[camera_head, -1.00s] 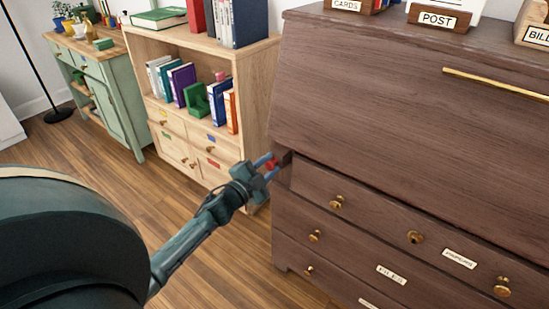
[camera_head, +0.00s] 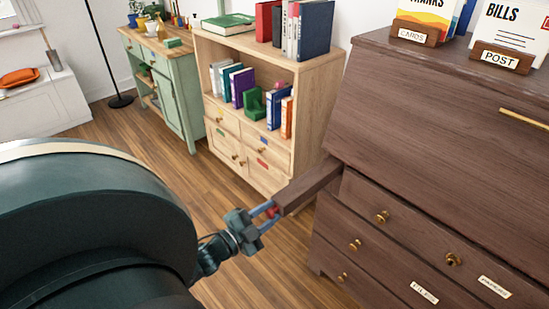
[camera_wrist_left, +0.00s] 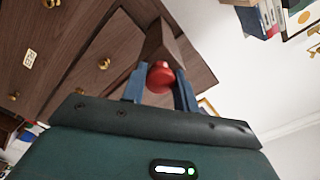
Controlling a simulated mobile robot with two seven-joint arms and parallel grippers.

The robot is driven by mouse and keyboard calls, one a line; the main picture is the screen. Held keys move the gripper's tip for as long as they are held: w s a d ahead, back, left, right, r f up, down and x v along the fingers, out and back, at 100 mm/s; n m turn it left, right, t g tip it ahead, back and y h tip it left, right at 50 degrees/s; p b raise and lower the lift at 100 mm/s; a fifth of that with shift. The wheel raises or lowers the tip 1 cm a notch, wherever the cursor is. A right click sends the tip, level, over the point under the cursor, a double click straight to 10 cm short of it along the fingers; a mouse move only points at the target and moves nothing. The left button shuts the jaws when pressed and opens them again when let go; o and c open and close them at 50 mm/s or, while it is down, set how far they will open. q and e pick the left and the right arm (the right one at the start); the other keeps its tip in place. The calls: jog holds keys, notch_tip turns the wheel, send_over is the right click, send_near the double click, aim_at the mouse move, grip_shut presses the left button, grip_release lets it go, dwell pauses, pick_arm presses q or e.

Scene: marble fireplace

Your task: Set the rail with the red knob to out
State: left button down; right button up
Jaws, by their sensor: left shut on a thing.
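The rail (camera_head: 308,187) is a dark wood bar that sticks out from the front left edge of the dark desk (camera_head: 430,110). Its red knob (camera_head: 272,212) is at the free end. My left gripper (camera_head: 270,215) is shut on the red knob, with its blue fingers on either side. In the left wrist view the red knob (camera_wrist_left: 160,76) sits between the two fingers, with the rail (camera_wrist_left: 162,42) behind it. The right gripper is not in view.
Drawers with brass knobs (camera_head: 382,216) are below the rail. A light wood bookcase (camera_head: 310,110) with books stands to the left of the desk, and a green cabinet (camera_head: 165,90) stands farther back. The wood floor (camera_head: 150,160) between them is clear.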

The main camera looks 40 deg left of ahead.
pick_arm(q)
jog(key=shift+s+f, duration=0.1)
jog(key=shift+s, duration=0.1)
jog(key=c, duration=1.5)
grip_release()
jog(key=shift+c, duration=0.2)
jog(key=o, duration=0.3)
jog(key=shift+s, duration=0.15)
jog(key=shift+o, duration=0.8)
jog(key=s+a, duration=0.1)
jog(key=s, duration=1.2)
